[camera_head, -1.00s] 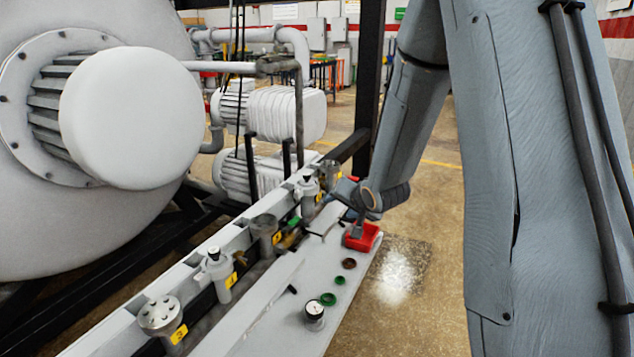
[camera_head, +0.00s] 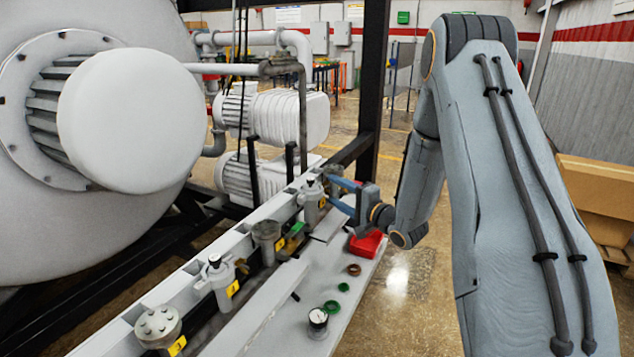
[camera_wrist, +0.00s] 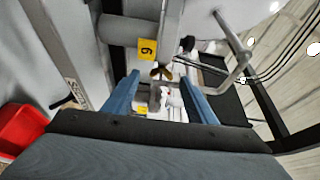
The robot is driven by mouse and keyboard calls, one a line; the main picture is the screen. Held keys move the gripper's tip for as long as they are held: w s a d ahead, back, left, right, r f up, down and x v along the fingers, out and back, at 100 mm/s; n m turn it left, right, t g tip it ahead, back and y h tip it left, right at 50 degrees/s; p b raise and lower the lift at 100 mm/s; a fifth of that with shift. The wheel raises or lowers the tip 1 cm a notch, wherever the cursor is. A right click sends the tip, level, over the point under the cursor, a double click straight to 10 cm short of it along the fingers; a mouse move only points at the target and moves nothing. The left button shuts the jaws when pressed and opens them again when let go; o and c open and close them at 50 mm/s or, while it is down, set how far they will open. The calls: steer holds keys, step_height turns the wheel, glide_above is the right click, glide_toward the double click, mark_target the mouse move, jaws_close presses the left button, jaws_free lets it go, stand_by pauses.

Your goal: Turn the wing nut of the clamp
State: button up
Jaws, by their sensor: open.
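My gripper (camera_head: 333,193) is open and empty, its two blue fingers pointing left at the far end of the row of fittings. In the wrist view its fingers (camera_wrist: 160,88) stand apart on either side of a small brass-coloured piece (camera_wrist: 162,73), which looks like the wing nut of the clamp. The piece lies a little beyond the fingertips, roughly midway between them, with no visible contact. The clamp is too small to make out in the head view. A grey valve fitting (camera_head: 311,203) stands close to the fingertips there.
A red bin (camera_head: 367,244) sits on the bench (camera_head: 262,312) below my gripper and shows in the wrist view (camera_wrist: 20,129). Green rings (camera_head: 331,307), a brown ring (camera_head: 353,269) and a gauge (camera_head: 318,319) lie nearer. A bent grey pipe (camera_wrist: 236,45) rises right of the fingers.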

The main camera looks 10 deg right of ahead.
mark_target(325, 185)
steer(key=shift+w+a, duration=0.3)
steer(key=shift+w, duration=0.15)
steer(key=p+x, duration=0.2)
steer(key=x, duration=0.5)
steer(key=shift+a+r, duration=0.1)
steer(key=shift+a, duration=0.05)
